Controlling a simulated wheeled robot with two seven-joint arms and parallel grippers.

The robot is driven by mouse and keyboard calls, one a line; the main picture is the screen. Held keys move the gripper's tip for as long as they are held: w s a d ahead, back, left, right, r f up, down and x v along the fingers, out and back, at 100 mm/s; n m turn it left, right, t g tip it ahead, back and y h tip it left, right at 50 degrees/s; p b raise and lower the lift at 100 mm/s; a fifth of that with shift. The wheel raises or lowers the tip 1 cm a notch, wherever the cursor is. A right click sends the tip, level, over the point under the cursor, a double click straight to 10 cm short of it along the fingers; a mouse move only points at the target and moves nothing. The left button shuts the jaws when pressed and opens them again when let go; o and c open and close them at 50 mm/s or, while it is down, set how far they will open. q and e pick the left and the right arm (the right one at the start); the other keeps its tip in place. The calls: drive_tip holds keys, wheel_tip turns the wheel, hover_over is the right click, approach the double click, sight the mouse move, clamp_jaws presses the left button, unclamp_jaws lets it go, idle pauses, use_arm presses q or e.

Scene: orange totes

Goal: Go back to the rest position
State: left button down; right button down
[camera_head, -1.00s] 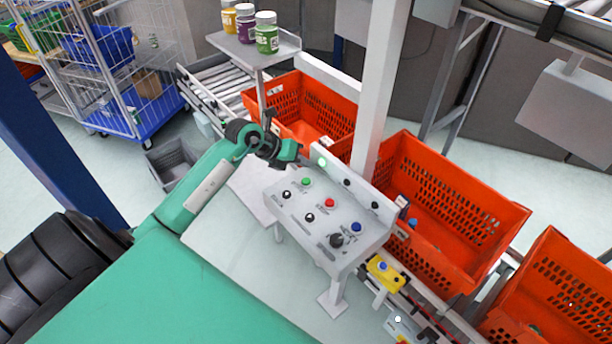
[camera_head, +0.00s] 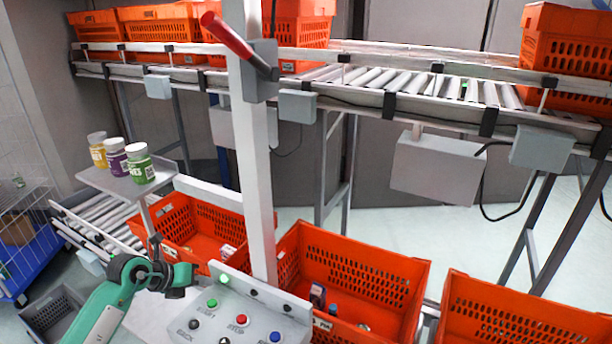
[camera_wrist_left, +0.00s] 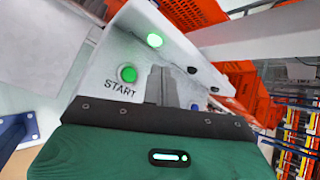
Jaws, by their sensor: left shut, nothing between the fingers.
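My left gripper (camera_head: 190,281) reaches in from the lower left of the head view, at the left end of the grey control panel (camera_head: 225,325). It is shut with nothing held. In the left wrist view its closed grey fingers (camera_wrist_left: 160,86) point at the panel, just right of the green START button (camera_wrist_left: 128,74). I cannot tell whether they touch the panel. A green lamp (camera_wrist_left: 155,40) is lit on the panel's upright back. The START button (camera_head: 212,303), red STOP button (camera_head: 241,319) and blue button (camera_head: 275,336) show in the head view. My right gripper is not in view.
A white post (camera_head: 252,170) with a red handle (camera_head: 238,45) stands behind the panel. Orange totes (camera_head: 350,270) stand on the low line beyond it. Three jars (camera_head: 117,158) stand on a small shelf (camera_head: 165,178). A roller conveyor (camera_head: 390,85) with more totes runs across the back.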

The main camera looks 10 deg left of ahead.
use_arm(q)
drive_tip(key=s+d+r+n+t+h, duration=0.3)
drive_tip(key=d+r+n+t+h, duration=0.3)
drive_tip(key=d+r+t, duration=0.45)
drive_tip(key=s+a+f+n+t+y, duration=0.1)
drive_tip(key=s+a+n+y, duration=0.15)
drive_tip(key=n+y, duration=0.6)
drive_tip(key=s+a+f+n+y, duration=0.15)
drive_tip(key=a+n+y, duration=0.35)
drive_tip(key=n, duration=0.6)
drive_tip(key=s+d+f+n+g+y, duration=0.1)
drive_tip(key=s+f+n+g+y, duration=0.1)
drive_tip(key=s+f+n+g, duration=0.55)
drive_tip(key=s+d+f+m+g+h, duration=0.1)
drive_tip(key=s+d+f+g+h, duration=0.1)
drive_tip(key=s+d+f+g, duration=0.45)
drive_tip(key=s+d+f+g+h, duration=0.2)
drive_tip(key=s+d+f+h, duration=0.15)
drive_tip(key=s, duration=0.65)
wheel_tip(320, 180, down, 30)
drive_tip(key=w+y+b, duration=0.1)
drive_tip(key=s+a+f+g, duration=0.1)
drive_tip(key=s+f, duration=0.9)
drive_tip(key=f, duration=0.1)
drive_tip(key=s+a+f+g+b, duration=0.1)
drive_tip(key=s+a+f, duration=0.1)
drive_tip(key=s+f, duration=0.8)
drive_tip(key=shift+a+f, duration=0.3)
drive_tip(key=shift+f, duration=0.55)
